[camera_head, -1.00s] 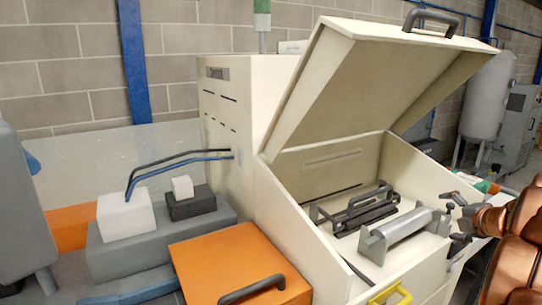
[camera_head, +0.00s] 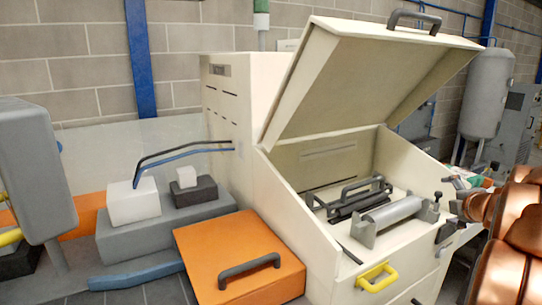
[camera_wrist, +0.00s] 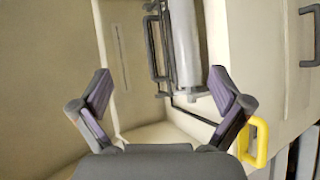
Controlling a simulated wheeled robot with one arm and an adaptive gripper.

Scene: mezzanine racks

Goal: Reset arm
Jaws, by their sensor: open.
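My arm, with copper-coloured links (camera_head: 515,235), comes in from the right edge of the head view, beside the open cream machine (camera_head: 232,145). In the wrist view my gripper (camera_wrist: 161,72) is open, its two purple-grey fingers wide apart with nothing between them. Beyond the fingers lie the machine's inside, a grey metal roller (camera_wrist: 185,50) and a dark handled frame (camera_wrist: 153,45). The roller also shows in the head view (camera_head: 393,216), on the machine's bed. The fingers are hard to make out in the head view.
The machine's lid (camera_head: 365,85) is raised above the bed. A yellow handle (camera_head: 376,277) is on the front, also in the wrist view (camera_wrist: 250,142). An orange box (camera_head: 220,245) with a dark handle stands left. Grey and white blocks (camera_head: 135,203) lie farther left.

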